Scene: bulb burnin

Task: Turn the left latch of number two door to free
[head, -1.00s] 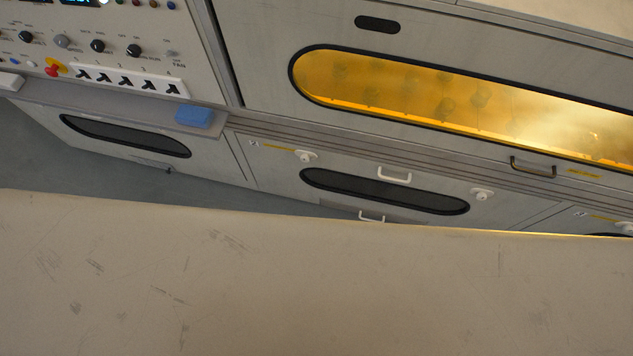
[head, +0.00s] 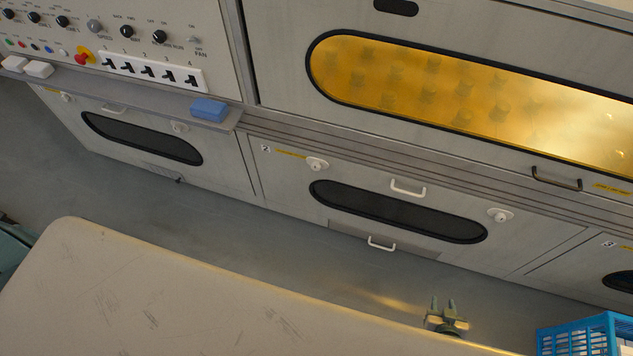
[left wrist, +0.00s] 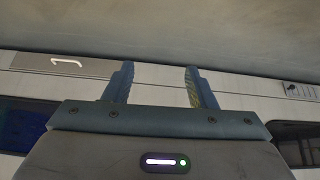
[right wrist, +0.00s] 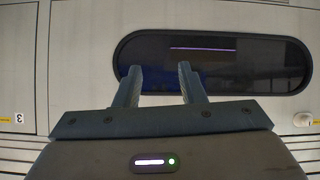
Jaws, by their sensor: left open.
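The number two door (head: 275,175) is the grey panel at the middle of the head view, with a dark oval window (head: 398,211). Its left latch (head: 317,163) is a white knob on a round plate above the window's left end; its setting is too small to read. The right latch (head: 500,215) is a similar white knob. My right gripper (head: 443,302) is open and empty, low and in front of the door, apart from it. In the right wrist view a white latch (right wrist: 303,119) shows beyond the fingers. My left gripper (left wrist: 160,76) is open and empty, outside the head view.
White handles (head: 408,188) sit above and below the window. A pale worn tabletop (head: 190,300) fills the front left. A blue basket (head: 585,335) stands at lower right. A blue block (head: 209,109) lies on the ledge. Grey floor (head: 300,240) lies clear between table and doors.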

